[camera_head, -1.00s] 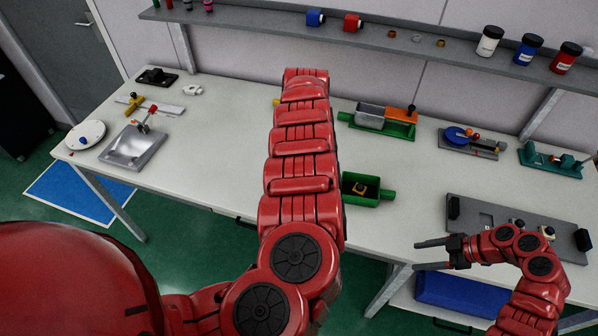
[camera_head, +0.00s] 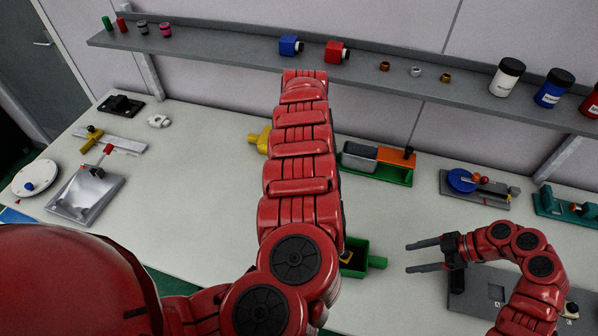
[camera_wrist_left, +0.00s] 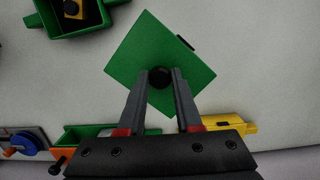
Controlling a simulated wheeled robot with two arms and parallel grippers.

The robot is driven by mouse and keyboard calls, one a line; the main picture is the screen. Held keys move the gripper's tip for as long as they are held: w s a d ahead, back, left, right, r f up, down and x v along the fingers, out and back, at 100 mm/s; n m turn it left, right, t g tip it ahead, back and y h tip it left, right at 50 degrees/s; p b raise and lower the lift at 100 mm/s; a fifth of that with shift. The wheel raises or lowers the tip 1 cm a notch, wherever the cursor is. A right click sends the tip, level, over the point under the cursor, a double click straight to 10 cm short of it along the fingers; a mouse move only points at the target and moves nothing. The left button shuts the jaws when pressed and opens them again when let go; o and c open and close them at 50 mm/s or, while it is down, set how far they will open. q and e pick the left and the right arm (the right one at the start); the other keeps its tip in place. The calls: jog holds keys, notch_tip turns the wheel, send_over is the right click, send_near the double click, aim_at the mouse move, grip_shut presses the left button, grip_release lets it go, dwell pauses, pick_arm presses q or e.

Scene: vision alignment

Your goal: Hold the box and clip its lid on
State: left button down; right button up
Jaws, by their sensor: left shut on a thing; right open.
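My left gripper (camera_wrist_left: 160,88) is shut on the black knob (camera_wrist_left: 160,77) of a square green lid (camera_wrist_left: 165,45). The lid's plate shows beyond the fingertips, over the pale bench. In the head view my left arm hides this gripper and the lid. The open green box (camera_head: 378,262) sits on the bench, partly behind my left arm, with a dark inside and a yellow part in it. The box also shows in the left wrist view (camera_wrist_left: 105,15), apart from the lid. My right gripper (camera_head: 408,257) is open and empty, to the right of the box.
A green tray (camera_head: 396,177) with grey and orange parts stands behind the box. A yellow piece (camera_head: 258,138) lies left of my arm. A grey fixture plate (camera_head: 470,302) lies below my right arm. A shelf (camera_head: 240,62) runs along the back. Bare bench lies left of centre.

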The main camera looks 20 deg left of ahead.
aim_at(386, 263)
jog(key=b+x, duration=0.5)
jog(key=x, duration=0.2)
jog(key=shift+f, duration=0.25)
jog(key=shift+b+x, duration=0.6)
jog(key=shift+x, duration=0.2)
jog(key=shift+a+r, duration=0.1)
grip_shut()
grip_release()
